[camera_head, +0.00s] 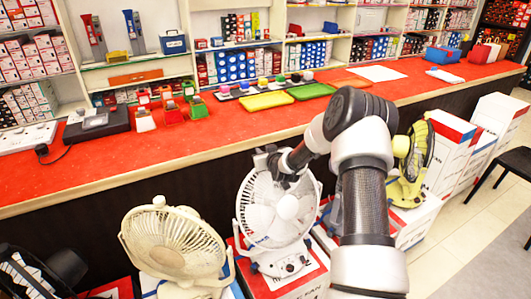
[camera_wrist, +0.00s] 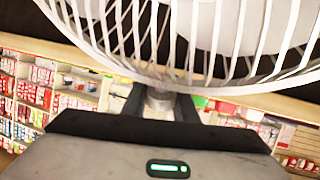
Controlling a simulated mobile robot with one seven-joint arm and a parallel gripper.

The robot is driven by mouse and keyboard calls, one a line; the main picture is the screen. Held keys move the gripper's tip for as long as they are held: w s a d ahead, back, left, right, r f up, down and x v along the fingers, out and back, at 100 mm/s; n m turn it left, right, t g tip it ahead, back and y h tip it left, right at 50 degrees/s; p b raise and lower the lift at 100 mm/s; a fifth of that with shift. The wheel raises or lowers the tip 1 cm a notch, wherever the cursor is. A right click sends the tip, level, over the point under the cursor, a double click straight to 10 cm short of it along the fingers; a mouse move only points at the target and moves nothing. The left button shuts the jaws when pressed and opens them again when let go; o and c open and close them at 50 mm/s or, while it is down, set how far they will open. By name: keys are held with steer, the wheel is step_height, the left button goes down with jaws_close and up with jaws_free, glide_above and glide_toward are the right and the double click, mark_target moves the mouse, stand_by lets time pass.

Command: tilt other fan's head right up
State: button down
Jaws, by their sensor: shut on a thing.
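A white fan (camera_head: 277,212) stands on a box in the middle of the head view, its round wire cage facing the camera. My gripper (camera_head: 280,170) is at the top of this fan's head, partly hidden by my own arm. In the wrist view, my gripper (camera_wrist: 160,92) has its two dark fingers on either side of a small grey knob-like part (camera_wrist: 160,103) just beyond the cage rim (camera_wrist: 190,76), and is shut on it. A cream fan (camera_head: 176,245) stands to the left, its head tilted upward. A yellow-green fan (camera_head: 414,160) stands to the right, apart from my gripper.
A long red counter (camera_head: 200,125) runs behind the fans, with trays, a scale and small goods. Stocked shelves (camera_head: 235,65) stand behind it. A dark fan (camera_head: 35,270) is at the lower left. White and red boxes (camera_head: 450,155) and open floor lie at the right.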

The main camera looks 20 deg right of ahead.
steer(key=shift+s+a+f, duration=0.1)
steer(key=shift+s+f, duration=0.1)
steer(key=shift+f, duration=0.3)
steer(key=c, duration=1.4)
jaws_free()
steer(key=shift+f, duration=0.1)
steer(key=shift+c, duration=0.2)
steer(key=shift+w+r, duration=0.1)
steer(key=shift+r, duration=0.1)
steer(key=shift+r, duration=0.1)
steer(key=p+v, duration=0.2)
steer(key=v, duration=1.5)
steer(key=shift+r, duration=0.15)
